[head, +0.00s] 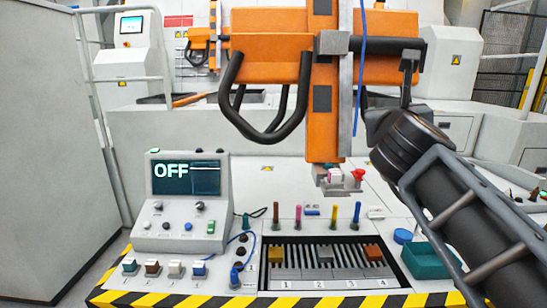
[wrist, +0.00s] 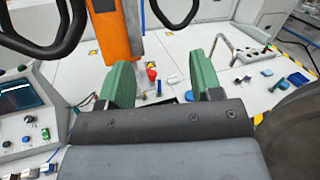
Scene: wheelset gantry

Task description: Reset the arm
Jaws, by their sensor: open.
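My arm (head: 440,190) comes in from the lower right of the head view. It is dark grey and rises toward the orange gantry. In the wrist view my gripper (wrist: 160,72) shows two green fingers, spread apart with nothing between them. Beyond the fingers are a white surface and a small red knob (wrist: 152,74). In the head view I cannot make out the fingertips clearly.
The orange gantry (head: 322,120) with black loop handles hangs ahead, close to my arm. A control box (head: 188,215) reads OFF. A numbered slotted rack (head: 320,280) and a teal bin (head: 430,259) sit on the striped-edge bench. A grey cabinet stands left.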

